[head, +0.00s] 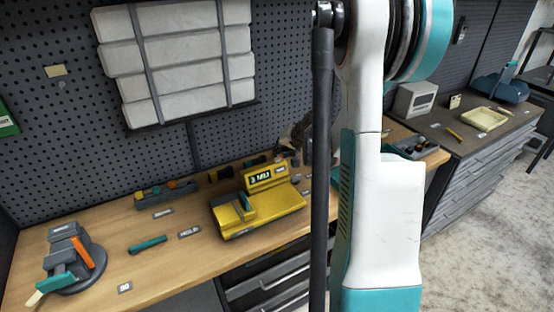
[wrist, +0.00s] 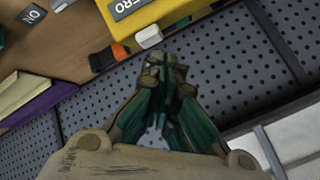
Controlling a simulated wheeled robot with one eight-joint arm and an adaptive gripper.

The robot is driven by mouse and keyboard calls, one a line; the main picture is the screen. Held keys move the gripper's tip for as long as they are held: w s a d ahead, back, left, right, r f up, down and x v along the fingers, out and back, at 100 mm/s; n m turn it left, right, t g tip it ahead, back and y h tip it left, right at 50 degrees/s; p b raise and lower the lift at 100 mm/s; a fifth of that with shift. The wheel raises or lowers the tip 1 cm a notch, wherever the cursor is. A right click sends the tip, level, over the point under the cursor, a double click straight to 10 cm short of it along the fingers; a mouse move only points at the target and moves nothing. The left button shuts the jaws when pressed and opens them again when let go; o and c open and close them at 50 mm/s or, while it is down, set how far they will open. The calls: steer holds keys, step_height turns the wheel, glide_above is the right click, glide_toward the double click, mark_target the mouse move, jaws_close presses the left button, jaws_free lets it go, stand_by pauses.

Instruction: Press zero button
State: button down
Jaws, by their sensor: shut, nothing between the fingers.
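The yellow device (head: 245,221) stands on the wooden bench in the head view, with a lit display (head: 265,177) at its back. In the wrist view, part of the yellow device (wrist: 185,18) shows at the top, with a label ending in "ERO" (wrist: 128,6). A small white block (wrist: 149,37) and an orange-and-black piece (wrist: 108,56) lie near its lower edge; I cannot tell which is the zero button. My gripper (wrist: 166,66) is shut and empty, its tips just below the white block in the picture, apparently apart from it. In the head view, my gripper (head: 297,140) is small, behind the display.
A grey vise-like tool (head: 72,255) with teal and orange handles stands at the bench's left. A teal bar (head: 148,245) and a tray with coloured knobs (head: 165,194) lie between. A pegboard (head: 60,130) rises behind. A second counter (head: 465,140) is at the right.

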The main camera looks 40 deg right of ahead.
mark_target(279, 157)
steer(key=shift+f+b, duration=0.35)
steer(key=shift+f, duration=0.05)
steer(key=shift+f+b, duration=0.5)
stand_by(0.7)
steer(key=shift+r, duration=0.15)
steer(key=shift+r+p, duration=0.55)
steer(key=shift+r, duration=0.25)
steer(key=shift+r+p, duration=1.6)
steer(key=shift+r, duration=0.95)
